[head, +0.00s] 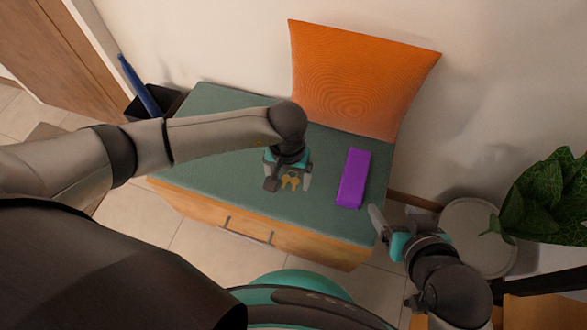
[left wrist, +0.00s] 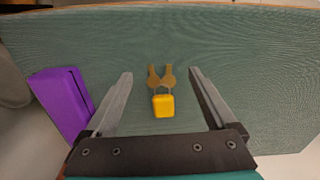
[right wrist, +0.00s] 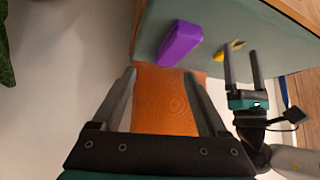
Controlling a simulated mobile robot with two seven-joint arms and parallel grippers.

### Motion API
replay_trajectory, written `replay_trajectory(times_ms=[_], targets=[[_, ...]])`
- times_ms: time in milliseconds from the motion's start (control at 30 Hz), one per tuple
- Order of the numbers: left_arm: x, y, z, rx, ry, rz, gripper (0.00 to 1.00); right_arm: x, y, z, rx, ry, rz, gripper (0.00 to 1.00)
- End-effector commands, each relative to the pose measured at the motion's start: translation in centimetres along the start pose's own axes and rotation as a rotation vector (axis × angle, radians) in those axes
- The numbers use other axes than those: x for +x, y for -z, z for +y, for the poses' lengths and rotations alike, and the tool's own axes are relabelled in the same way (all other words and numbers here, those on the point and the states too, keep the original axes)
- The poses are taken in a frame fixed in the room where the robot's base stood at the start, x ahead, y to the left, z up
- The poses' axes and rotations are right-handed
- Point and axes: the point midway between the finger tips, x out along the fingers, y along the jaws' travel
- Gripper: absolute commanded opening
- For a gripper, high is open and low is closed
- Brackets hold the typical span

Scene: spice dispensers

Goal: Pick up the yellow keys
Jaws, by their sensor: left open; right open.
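The yellow keys are two brass-coloured keys with a yellow fob (left wrist: 163,104), lying on the green bench top. In the left wrist view they lie between the open fingers of my left gripper (left wrist: 162,98), touching neither. The keys also show partly in the right wrist view (right wrist: 229,50), beside my left gripper's fingers. My right gripper (head: 382,222) is open and empty, off the bench's right front corner.
A purple case (head: 353,178) lies on the green bench top (head: 215,105), right of the keys. An orange cushion (head: 360,80) leans on the wall behind. A dark bin (head: 160,105) with a blue umbrella stands left. A plant (head: 550,195) stands right.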

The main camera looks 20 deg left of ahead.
Motion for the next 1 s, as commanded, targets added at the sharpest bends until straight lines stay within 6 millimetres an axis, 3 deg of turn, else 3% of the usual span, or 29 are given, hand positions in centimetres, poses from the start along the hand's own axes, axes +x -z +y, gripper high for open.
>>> replay_trajectory(times_ms=[300,1000], targets=[[1.4,-0.1,0.0,-0.001,0.000,-0.002,0.90,0.8,0.8,-1.3,0.005,0.035,0.116,0.76],[1.7,0.0,0.0,0.000,0.001,0.000,0.90,1.1,0.7,-1.3,0.005,0.036,0.124,0.76]])
